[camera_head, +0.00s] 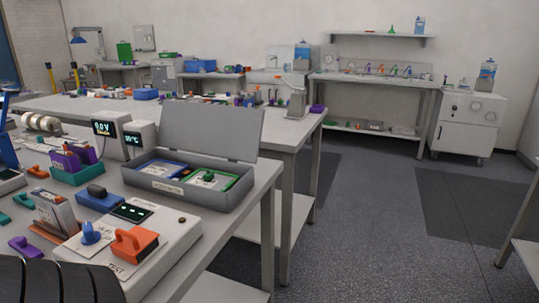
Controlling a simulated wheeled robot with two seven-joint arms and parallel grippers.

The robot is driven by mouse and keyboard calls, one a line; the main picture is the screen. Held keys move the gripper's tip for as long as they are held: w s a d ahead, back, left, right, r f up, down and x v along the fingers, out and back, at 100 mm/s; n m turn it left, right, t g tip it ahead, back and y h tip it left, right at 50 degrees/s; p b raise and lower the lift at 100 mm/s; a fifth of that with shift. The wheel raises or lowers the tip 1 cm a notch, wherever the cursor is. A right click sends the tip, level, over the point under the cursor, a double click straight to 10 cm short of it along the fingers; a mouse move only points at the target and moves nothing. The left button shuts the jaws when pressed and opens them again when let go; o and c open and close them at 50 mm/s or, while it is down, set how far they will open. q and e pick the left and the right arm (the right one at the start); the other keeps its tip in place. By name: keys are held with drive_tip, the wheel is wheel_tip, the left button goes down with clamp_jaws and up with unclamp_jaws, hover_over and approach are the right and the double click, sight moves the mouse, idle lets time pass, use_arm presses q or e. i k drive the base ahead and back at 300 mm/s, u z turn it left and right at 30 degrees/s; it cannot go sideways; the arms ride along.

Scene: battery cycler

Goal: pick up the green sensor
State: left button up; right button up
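A green item with a small dark green raised part (208,176) lies in the right half of an open grey box (190,192) on the near bench. It may be the green sensor, but its label is too small to read. A blue item (166,168) lies to its left in the same box, whose lid (210,130) stands up behind. No gripper shows. A dark ribbed part at the bottom left corner may be mine.
A white panel with an orange block (134,244) and a blue knob (90,232) stands in front of the box. Display units (104,138) stand behind left. Clear floor (365,230) lies right of the bench.

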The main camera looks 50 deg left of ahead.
sight(209, 176)
drive_tip(key=i, duration=2.2)
drive_tip(key=u, duration=2.3)
